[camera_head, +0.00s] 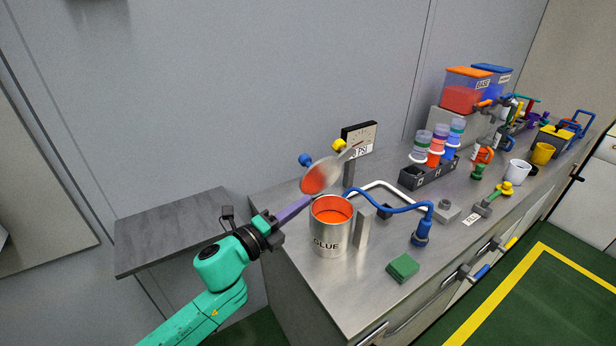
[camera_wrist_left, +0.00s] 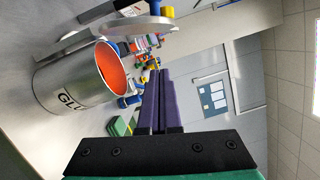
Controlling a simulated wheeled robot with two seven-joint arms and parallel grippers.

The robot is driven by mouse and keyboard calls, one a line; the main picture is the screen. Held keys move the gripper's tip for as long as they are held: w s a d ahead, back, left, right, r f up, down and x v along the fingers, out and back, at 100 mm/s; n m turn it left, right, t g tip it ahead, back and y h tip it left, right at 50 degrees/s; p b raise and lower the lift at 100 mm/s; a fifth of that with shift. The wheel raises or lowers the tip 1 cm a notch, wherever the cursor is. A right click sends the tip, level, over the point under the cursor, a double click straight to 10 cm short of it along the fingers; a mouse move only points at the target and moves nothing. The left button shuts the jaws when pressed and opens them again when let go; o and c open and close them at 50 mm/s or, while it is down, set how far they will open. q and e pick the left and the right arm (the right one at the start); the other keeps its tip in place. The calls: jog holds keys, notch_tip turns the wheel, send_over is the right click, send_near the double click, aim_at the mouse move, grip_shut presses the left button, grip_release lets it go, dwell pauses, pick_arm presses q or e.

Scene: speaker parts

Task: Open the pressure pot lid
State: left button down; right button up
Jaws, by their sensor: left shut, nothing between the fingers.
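The pressure pot (camera_head: 328,240) is a silver can marked GLUE with an orange inside, standing near the left end of the steel counter. It also shows in the left wrist view (camera_wrist_left: 75,88). Its round grey lid (camera_head: 325,177) is raised and tilted up behind the open mouth, with an orange patch on its face. The lid also shows in the left wrist view (camera_wrist_left: 126,27). My left gripper (camera_head: 306,202) has purple fingers, shut and empty, beside the pot's rim just below the lid; whether it touches the lid cannot be told. My right gripper is not in view.
A blue hose (camera_head: 385,207) runs from behind the pot to a blue fitting. A green block (camera_head: 403,267) lies to the right front. A gauge box (camera_head: 360,138) stands behind. A black rack (camera_head: 430,174) with bottles is farther right. A grey side table (camera_head: 170,228) is at left.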

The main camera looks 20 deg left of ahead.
aim_at(306, 173)
pick_arm(q)
jog(key=w+r+p, duration=0.1)
jog(key=w+p, duration=0.2)
jog(key=w, duration=0.4)
jog(key=shift+w+a+r, duration=0.15)
jog(key=shift+w+a, duration=0.1)
jog(key=shift+w+a+r+n+p, duration=0.5)
jog(key=shift+n+p, duration=0.1)
jog(key=shift+p, duration=0.2)
jog(key=shift+w+a+f+b, duration=0.15)
jog(key=shift+a+b, duration=0.1)
jog(key=shift+b, duration=0.15)
